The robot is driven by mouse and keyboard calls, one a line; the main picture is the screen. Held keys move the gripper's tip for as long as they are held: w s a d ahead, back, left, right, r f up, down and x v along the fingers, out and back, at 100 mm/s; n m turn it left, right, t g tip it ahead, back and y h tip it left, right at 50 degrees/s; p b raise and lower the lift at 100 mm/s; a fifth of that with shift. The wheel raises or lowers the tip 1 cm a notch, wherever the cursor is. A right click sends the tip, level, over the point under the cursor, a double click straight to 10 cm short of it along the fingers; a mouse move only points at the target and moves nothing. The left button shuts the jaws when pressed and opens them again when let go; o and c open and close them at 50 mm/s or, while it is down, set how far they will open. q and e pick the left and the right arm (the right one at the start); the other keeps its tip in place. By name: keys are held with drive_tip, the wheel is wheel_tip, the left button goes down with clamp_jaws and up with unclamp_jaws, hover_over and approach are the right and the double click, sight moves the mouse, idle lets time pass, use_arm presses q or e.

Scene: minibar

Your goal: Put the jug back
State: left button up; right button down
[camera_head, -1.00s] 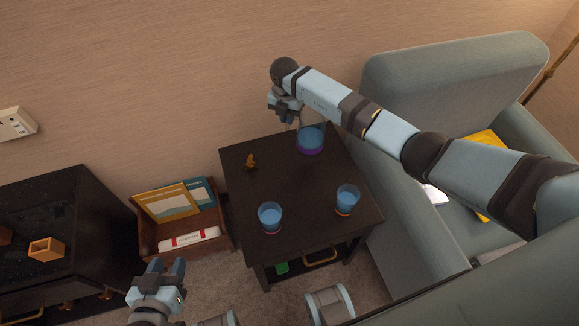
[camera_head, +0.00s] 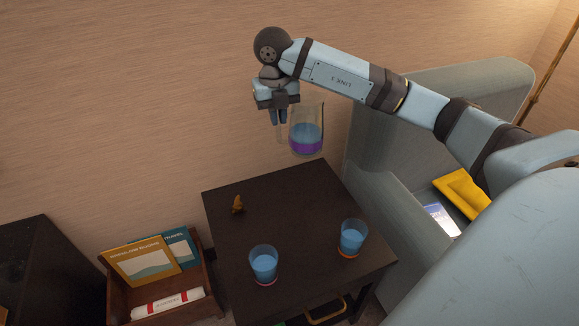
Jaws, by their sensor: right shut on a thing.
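The jug (camera_head: 306,133) is a clear glass vessel with blue liquid and a purple band near its base. It hangs upright in the air above the back of the dark side table (camera_head: 300,211). My right gripper (camera_head: 279,120) points down at the jug's left side and is shut on it, seemingly at the handle; the exact contact is hard to see. My left gripper is out of the picture.
Two glasses of blue liquid stand on the table, one at the front left (camera_head: 263,265) and one at the right (camera_head: 352,238). A small orange-brown figurine (camera_head: 238,205) stands at the back left. A magazine box (camera_head: 205,262) is left of the table; a grey-green armchair (camera_head: 375,190) is right.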

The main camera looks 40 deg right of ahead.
use_arm(q)
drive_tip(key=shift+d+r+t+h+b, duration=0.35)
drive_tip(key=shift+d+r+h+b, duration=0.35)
drive_tip(key=shift+b, duration=0.65)
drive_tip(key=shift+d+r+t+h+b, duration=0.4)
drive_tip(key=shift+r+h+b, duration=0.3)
drive_tip(key=shift+b, duration=0.65)
use_arm(e)
wheel_tip(320, 180, down, 20)
drive_tip(key=c, duration=1.7)
unclamp_jaws()
drive_tip(key=shift+f, duration=0.1)
drive_tip(key=o, duration=0.5)
